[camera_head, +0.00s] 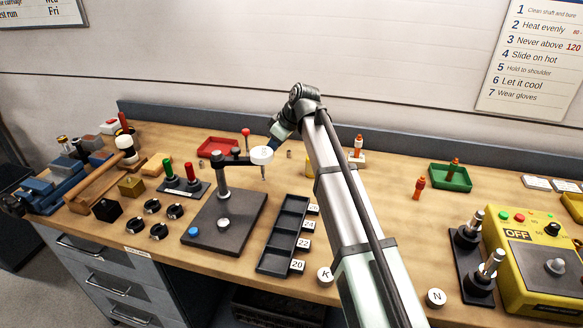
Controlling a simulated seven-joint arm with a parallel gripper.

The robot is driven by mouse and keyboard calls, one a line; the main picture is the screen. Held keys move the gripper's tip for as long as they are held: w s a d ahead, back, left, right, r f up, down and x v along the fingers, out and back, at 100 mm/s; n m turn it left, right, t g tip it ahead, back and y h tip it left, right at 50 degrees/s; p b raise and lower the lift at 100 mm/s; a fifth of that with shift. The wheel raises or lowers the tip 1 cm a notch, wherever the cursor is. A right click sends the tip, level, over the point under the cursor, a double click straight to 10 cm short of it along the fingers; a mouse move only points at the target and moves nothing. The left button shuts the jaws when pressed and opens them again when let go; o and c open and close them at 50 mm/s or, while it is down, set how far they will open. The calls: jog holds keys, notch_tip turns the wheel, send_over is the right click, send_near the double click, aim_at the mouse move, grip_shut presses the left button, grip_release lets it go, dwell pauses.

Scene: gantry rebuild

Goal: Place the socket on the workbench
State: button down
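I cannot pick out the socket with certainty. A very small grey piece (289,154) stands on the workbench (395,190) just left of my arm and could be it, but it is too small to tell. My arm rises from the bottom right, bends at the top and reaches down to the left. My gripper (272,143) is at its end, above the bench beside the white round head (262,155) of a dark stand. Its fingers are not clear, so I cannot see whether they are open or hold anything.
The dark stand (224,225) and a black slotted tray (284,235) with number labels are at centre. A red tray (217,147) is behind; a green tray (450,177) is right. A yellow machine (540,260) fills the right front. Tools crowd the left.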

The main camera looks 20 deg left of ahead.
jog(key=shift+d+r, duration=0.1)
jog(key=shift+r, duration=0.3)
jog(key=s+d+m+t+h, duration=0.1)
jog(key=s+d+m+t, duration=0.2)
jog(key=d, duration=2)
jog(key=s+d+m, duration=0.4)
jog(key=s+d, duration=0.1)
jog(key=d, duration=1.8)
jog(key=shift+s+a+f, duration=0.1)
jog(key=shift+a+f, duration=0.05)
jog(key=shift+f, duration=2.3)
jog(key=shift+s+a+f, duration=0.1)
jog(key=shift+a+f, duration=0.05)
jog(key=shift+f, duration=2.3)
jog(key=c, duration=1)
grip_release()
jog(key=shift+f, duration=0.1)
jog(key=shift+c, duration=0.2)
jog(key=v, duration=1.2)
jog(key=shift+a+r, duration=0.2)
jog(key=shift+r, duration=0.05)
